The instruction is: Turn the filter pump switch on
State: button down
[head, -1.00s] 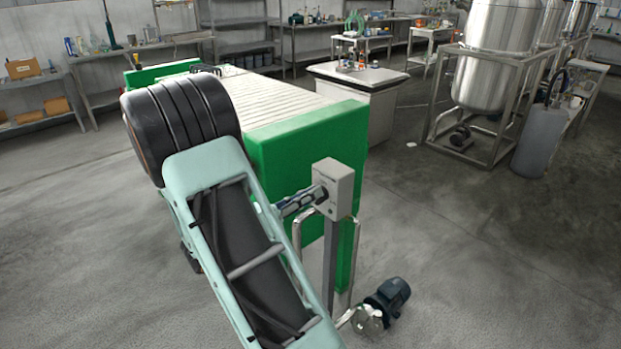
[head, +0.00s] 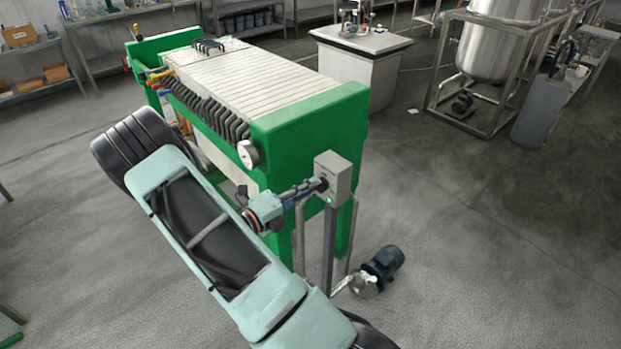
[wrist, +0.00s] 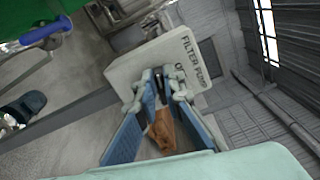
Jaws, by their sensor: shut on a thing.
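The filter pump switch box (head: 340,172) is a light grey box on a grey post at the near end of the green filter press. In the wrist view the box face (wrist: 135,68) carries the printed words "FILTER PUMP", with part of another label cut off by my gripper. My gripper (head: 318,185) reaches the box front from the left. In the wrist view its blue-grey fingers (wrist: 161,84) are shut on the dark switch knob, which they mostly hide, so its exact angle is unclear. A small green spot (head: 329,200) shows low on the box face.
The green filter press (head: 310,115) with pale plates stands just behind the box. A dark blue pump motor (head: 383,263) sits on the floor right of the post. A white cabinet (head: 360,65) and steel tank (head: 495,45) stand farther back.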

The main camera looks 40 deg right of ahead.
jog(key=shift+n+p, duration=0.65)
jog(key=shift+n, duration=0.45)
jog(key=shift+f, duration=0.1)
jog(key=c, duration=2)
grip_release()
jog(key=shift+c, duration=0.2)
jog(key=s+a, duration=0.1)
jog(key=a, duration=1.1)
